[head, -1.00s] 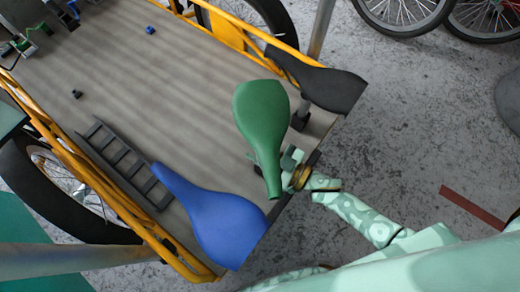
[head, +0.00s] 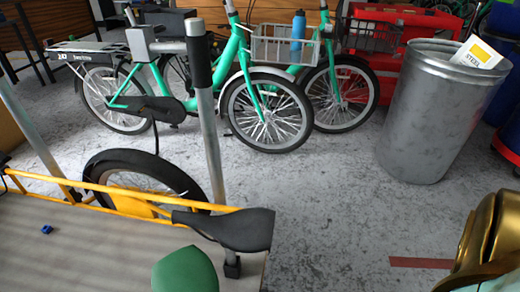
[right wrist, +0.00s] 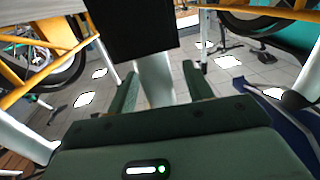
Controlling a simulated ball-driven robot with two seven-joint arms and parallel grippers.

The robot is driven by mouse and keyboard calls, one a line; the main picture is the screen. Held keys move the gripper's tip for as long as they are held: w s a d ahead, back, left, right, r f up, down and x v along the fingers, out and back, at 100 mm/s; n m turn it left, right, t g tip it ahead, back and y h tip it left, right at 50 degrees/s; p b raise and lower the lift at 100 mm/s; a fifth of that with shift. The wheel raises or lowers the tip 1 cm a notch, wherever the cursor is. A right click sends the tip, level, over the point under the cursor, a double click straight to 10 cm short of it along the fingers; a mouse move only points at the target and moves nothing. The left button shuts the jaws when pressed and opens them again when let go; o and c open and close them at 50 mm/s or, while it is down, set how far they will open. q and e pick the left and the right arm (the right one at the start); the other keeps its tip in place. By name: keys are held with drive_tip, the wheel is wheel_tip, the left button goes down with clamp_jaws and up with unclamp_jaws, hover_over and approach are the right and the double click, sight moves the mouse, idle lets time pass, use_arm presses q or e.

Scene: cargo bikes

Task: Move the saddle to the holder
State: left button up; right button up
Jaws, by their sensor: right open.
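A green saddle (head: 185,272) shows in part at the bottom of the head view, cut off by the frame edge. A black saddle (head: 235,229) lies right of and beyond it, at the corner of the cargo bed. I cannot tell which part is the holder. My right gripper (right wrist: 160,90) is open in the right wrist view, its two dark green fingers apart. A black block-shaped part (right wrist: 135,28) and a pale post-like part show beyond and between the fingers; I cannot tell whether they touch. My left gripper is not in view.
The wooden cargo bed (head: 70,250) has a yellow rail (head: 130,203) and an upright grey post (head: 208,140). Green bikes (head: 255,100) stand behind. A metal bin (head: 430,115) stands at the right. Grey floor between is clear.

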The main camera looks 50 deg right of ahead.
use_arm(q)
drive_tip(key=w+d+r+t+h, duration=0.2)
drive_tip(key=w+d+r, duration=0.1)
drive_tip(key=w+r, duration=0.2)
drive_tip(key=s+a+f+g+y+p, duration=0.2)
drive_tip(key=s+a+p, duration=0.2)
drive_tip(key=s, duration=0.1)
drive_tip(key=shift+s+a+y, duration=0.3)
use_arm(e)
drive_tip(key=v, duration=1.6)
drive_tip(key=shift+d, duration=0.15)
drive_tip(key=shift+s, duration=0.1)
